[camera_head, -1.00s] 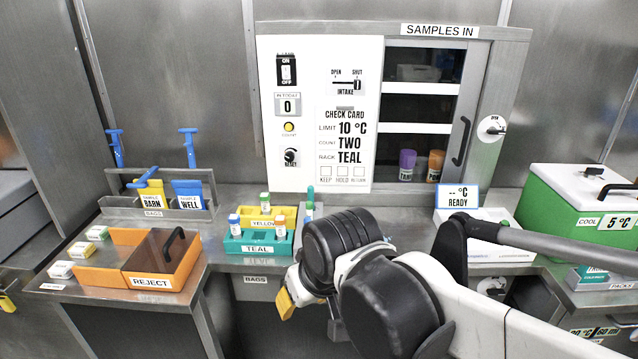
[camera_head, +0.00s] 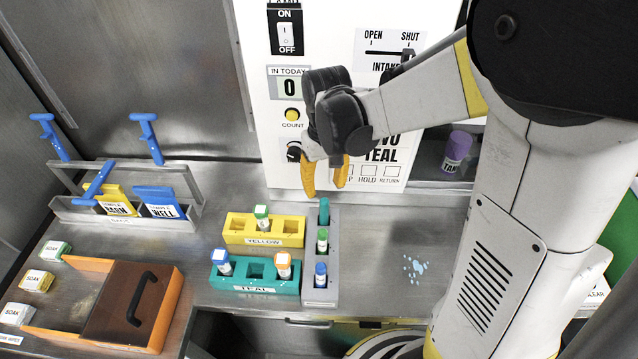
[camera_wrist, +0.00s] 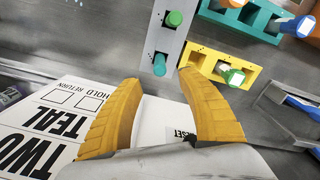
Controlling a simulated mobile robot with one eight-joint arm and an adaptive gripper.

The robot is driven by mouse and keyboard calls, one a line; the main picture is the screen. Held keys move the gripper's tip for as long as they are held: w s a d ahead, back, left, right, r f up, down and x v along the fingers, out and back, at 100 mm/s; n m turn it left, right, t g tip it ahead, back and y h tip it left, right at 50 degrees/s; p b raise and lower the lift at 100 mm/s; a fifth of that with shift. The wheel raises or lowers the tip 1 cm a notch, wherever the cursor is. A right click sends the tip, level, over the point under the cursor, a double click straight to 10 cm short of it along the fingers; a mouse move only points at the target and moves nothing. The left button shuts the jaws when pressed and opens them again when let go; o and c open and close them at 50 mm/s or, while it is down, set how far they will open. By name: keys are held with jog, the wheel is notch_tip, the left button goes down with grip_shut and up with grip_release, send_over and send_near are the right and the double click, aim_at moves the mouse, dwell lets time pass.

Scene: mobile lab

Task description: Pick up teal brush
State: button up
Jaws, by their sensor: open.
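A teal upright cylinder, which looks like the teal brush (camera_head: 324,211), stands in the far end slot of a narrow grey rack (camera_head: 318,294). Only its upper part shows; the lower part is hidden in the rack. It also shows in the wrist view (camera_wrist: 159,64), just beyond my fingertips and between them. My gripper (camera_head: 325,182) has orange-yellow fingers, spread apart and empty, pointing down above and slightly behind the rack's far end. In the wrist view my gripper (camera_wrist: 159,80) frames the teal top without visible contact.
A green-capped tube (camera_head: 322,239) and a blue-capped one (camera_head: 320,272) share the grey rack. The yellow rack (camera_head: 237,231) and teal rack (camera_head: 252,282) stand just left. The check-card panel (camera_head: 395,168) rises close behind my gripper. Pale blue droplets (camera_head: 415,268) lie on open bench to the right.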

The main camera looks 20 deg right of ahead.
aim_at(324, 209)
jog(key=f, duration=0.1)
jog(key=f+b, duration=0.1)
jog(key=f, duration=0.2)
jog(key=shift+s+a+f, duration=0.1)
jog(key=shift+s, duration=0.15)
jog(key=f+b, duration=0.2)
jog(key=f, duration=0.1)
jog(key=f+b, duration=0.1)
jog(key=f, duration=0.1)
jog(key=shift+w+f, duration=0.25)
jog(key=shift+w, duration=0.05)
jog(key=shift+r, duration=0.1)
grip_shut()
